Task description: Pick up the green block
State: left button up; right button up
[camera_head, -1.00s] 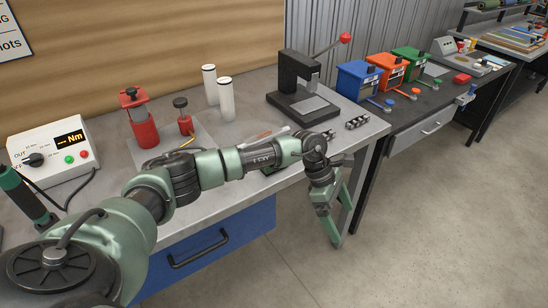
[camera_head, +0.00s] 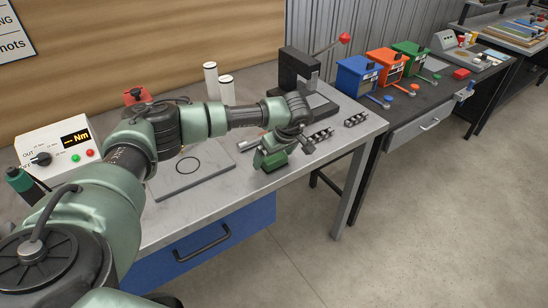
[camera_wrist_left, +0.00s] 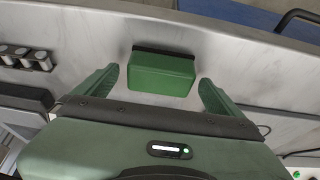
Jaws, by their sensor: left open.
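The green block (camera_wrist_left: 162,74) lies on the grey workbench (camera_head: 215,212), with a black strip along one side. In the left wrist view it sits between the two green fingers of my left gripper (camera_wrist_left: 159,76), with a gap on each side. The fingers are open and do not appear to touch it. In the head view, my left gripper (camera_head: 270,157) points down at the bench near its front edge. There the block is largely hidden by the gripper and hard to tell from its green parts. My right gripper is not in view.
A grey plate with a black ring (camera_head: 190,178) lies left of the gripper. White cylinders (camera_head: 211,80) and a torque meter (camera_head: 60,147) are further left.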

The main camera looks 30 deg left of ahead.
aim_at(274, 156)
pick_arm(q)
jog(key=shift+f, duration=0.25)
jog(key=c, duration=1.3)
jog(key=shift+c, duration=0.8)
jog(key=shift+r, duration=0.15)
notch_tip(274, 156, up, 20)
jog(key=b, duration=0.4)
